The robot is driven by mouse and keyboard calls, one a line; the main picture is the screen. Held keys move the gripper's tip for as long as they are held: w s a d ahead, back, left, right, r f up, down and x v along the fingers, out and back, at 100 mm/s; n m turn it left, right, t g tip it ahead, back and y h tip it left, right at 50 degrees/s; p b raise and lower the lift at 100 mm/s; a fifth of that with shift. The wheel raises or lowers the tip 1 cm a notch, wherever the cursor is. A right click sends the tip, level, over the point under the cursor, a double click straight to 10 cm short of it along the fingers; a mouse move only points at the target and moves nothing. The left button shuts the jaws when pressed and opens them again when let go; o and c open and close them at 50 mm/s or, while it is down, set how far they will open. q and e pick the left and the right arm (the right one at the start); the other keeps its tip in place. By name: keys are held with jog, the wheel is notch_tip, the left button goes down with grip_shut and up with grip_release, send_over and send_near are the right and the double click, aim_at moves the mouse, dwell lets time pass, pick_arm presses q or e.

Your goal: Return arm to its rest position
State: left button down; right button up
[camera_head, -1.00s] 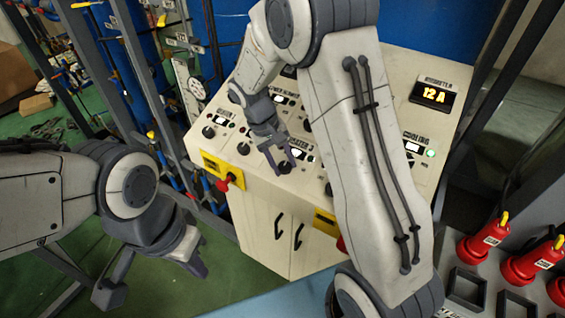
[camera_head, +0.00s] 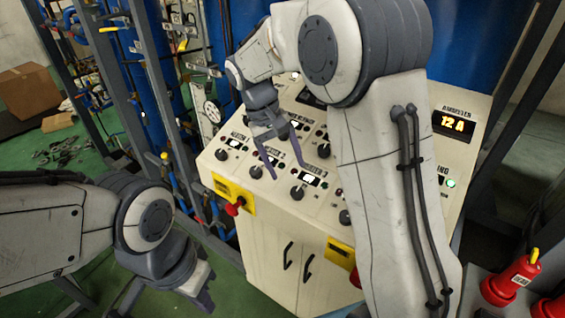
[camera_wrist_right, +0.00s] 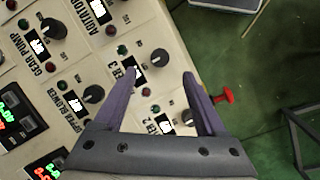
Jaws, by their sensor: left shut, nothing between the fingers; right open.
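My right arm reaches over the cream control panel (camera_head: 392,92) from the right in the head view. Its gripper (camera_head: 285,167) is open and empty above the heater knobs, with its two purple fingers spread apart. In the right wrist view the open fingers (camera_wrist_right: 159,76) point at the panel, with a black heater knob (camera_wrist_right: 159,57) between and beyond them. Whether the fingers touch the panel is hard to tell. My left gripper (camera_head: 206,300) is shut and empty, hanging low at the left over the green floor, apart from the panel.
A red button on a yellow plate (camera_head: 233,206) juts from the panel's front, and a second yellow plate (camera_head: 340,251) sits to its right. The ammeter (camera_head: 453,123) reads 12 A. Metal frame posts (camera_head: 150,80) stand left.

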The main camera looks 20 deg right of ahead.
jog(key=shift+v, duration=0.95)
jog(key=s+a+f+n+y+b, duration=0.1)
jog(key=s+a+f+n+b, duration=0.1)
jog(key=s, duration=0.6)
jog(key=s+a+f+n+t+y+b, duration=0.1)
jog(key=s+a+f+n+y+b, duration=0.1)
jog(key=s+a+f+b, duration=0.3)
jog(key=s+a+f+n+y+b, duration=0.1)
jog(key=s+a+f+n+b, duration=0.2)
jog(key=s+f, duration=0.6)
jog(key=s+a+b, duration=0.1)
jog(key=s+b, duration=0.1)
jog(key=s, duration=0.1)
jog(key=shift+t, duration=0.4)
